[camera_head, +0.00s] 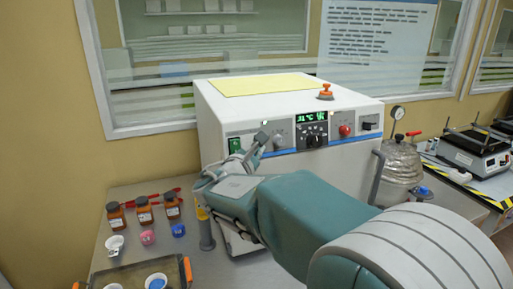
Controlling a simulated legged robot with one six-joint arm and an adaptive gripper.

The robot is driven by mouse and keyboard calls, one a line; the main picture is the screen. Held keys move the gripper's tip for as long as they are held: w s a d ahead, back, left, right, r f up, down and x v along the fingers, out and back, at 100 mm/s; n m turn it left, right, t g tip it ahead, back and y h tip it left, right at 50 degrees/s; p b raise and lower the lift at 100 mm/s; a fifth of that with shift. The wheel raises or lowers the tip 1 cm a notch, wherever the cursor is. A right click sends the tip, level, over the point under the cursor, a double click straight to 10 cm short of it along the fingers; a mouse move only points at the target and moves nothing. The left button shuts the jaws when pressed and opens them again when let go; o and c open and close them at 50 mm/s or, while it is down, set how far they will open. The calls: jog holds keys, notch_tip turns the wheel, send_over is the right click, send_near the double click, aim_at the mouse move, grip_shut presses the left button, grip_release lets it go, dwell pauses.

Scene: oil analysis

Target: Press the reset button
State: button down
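A white box-shaped instrument (215,117) stands on the bench, with a row of controls on its front panel. The panel has a green switch (235,145) at the left, a grey knob (279,141), a green-lit display with a black dial (314,140), a red button (345,131) and a black switch (369,125). No label tells me which is the reset button. My gripper (262,138) is in front of the panel's left part, between the green switch and the grey knob. Its fingers overlap in this view, so contact and opening are unclear.
An orange-topped valve (326,92) and a yellow sheet (262,84) are on the instrument's top. A metal pressure vessel (401,162) with a gauge stands right. Brown bottles (144,210), small cups and a tray (180,268) crowd the left bench. My arm hides the middle bench.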

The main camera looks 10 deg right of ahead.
dwell(0.4)
jog(key=shift+s+d+r, duration=0.1)
jog(key=shift+s, duration=0.65)
jog(key=s, duration=0.3)
jog(key=s+r, duration=0.1)
jog(key=s, duration=0.1)
jog(key=shift+d, duration=0.25)
dwell(0.3)
